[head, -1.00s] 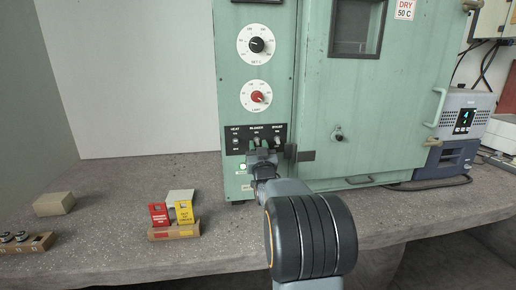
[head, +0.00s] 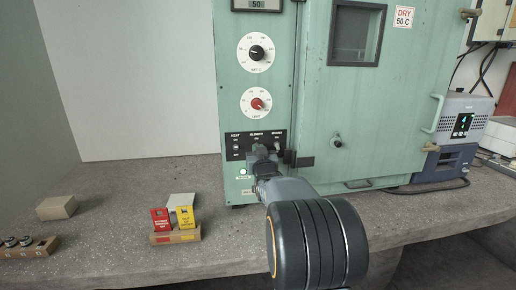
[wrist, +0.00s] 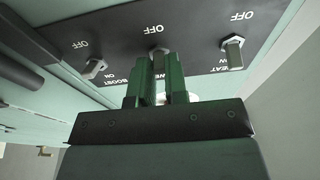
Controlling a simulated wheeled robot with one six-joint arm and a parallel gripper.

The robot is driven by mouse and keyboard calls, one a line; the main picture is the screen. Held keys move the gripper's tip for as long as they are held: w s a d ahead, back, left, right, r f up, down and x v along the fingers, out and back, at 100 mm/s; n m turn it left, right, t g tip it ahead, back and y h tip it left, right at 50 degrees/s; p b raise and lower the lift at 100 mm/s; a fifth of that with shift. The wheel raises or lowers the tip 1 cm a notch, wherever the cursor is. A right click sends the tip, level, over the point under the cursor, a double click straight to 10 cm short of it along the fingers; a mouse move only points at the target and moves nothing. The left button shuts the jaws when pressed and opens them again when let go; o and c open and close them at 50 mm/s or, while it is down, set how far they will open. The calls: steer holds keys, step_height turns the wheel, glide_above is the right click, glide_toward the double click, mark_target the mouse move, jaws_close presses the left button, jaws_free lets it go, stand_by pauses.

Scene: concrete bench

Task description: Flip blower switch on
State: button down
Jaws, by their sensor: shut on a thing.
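The green oven cabinet (head: 315,120) carries a black switch panel (head: 245,138) with heat, blower and boost switches. In the wrist view the panel (wrist: 190,38) appears upside down. The middle blower switch (wrist: 157,52) lies between my gripper's green fingers (wrist: 162,84), which are shut on it. The fingers hide most of its lever, so I cannot tell which way it points. The heat switch (wrist: 233,52) and boost switch (wrist: 95,68) stand free on either side. In the head view my gripper (head: 261,154) is against the panel and covers the blower switch.
Two dials, one black-knobbed (head: 257,53) and one red-knobbed (head: 257,103), sit above the panel. A dark latch (head: 304,160) is close to the right of my gripper. Red (head: 160,218) and yellow (head: 185,216) tags stand on the bench, left of the cabinet.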

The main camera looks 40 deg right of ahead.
step_height(320, 180, up, 2)
steer(key=g+y+p, duration=0.2)
steer(key=g+p, duration=0.2)
steer(key=p, duration=0.6)
steer(key=shift+w+g, duration=0.1)
steer(key=shift+g, duration=0.3)
steer(key=shift+d+p, duration=0.1)
steer(key=shift+p, duration=0.2)
steer(key=shift+f, duration=0.1)
steer(key=c, duration=1.1)
jaws_free()
steer(key=shift+c, duration=0.2)
